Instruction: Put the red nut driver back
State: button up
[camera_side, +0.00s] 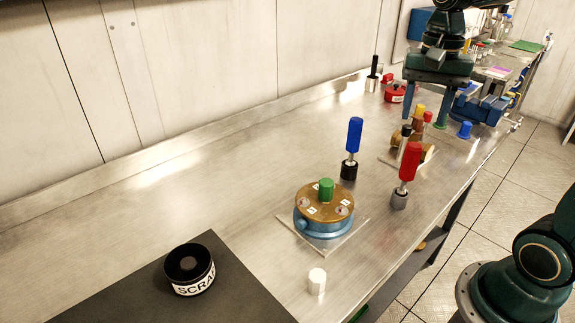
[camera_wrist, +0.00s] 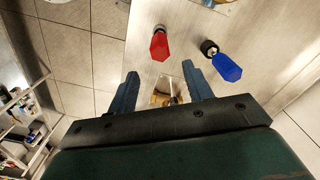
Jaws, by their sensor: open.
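The red nut driver (camera_side: 411,162) stands nearly upright, red handle up, its metal shaft going down into a small grey cylinder (camera_side: 399,200) near the bench's front edge. It also shows in the wrist view (camera_wrist: 160,47), beyond my fingertips. A blue-handled driver (camera_side: 354,135) stands in a black cylinder (camera_side: 348,171) to its left; the wrist view shows it too (camera_wrist: 228,68). My gripper (camera_side: 426,112) is open and empty, fingers pointing down, farther along the bench than both drivers. In the wrist view its two fingers (camera_wrist: 161,82) are apart.
A blue vise-like device (camera_side: 480,107) and red item (camera_side: 395,92) are behind. A blue-and-brass housing (camera_side: 323,212), white cylinder (camera_side: 317,281) and scrap tub (camera_side: 189,270) are nearer. The bench's left middle is clear.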

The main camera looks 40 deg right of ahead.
jog(key=shift+s+a+r+n, duration=0.15)
jog(key=shift+s+a+n, duration=0.2)
jog(key=shift+a+n, duration=0.1)
jog(key=s+a+f+n+t, duration=0.1)
jog(key=s+a+n+t, duration=0.4)
jog(key=s+a+n, duration=0.2)
jog(key=shift+s+a+n+t, duration=0.3)
jog(key=shift+s+n, duration=0.9)
jog(key=shift+n, duration=0.85)
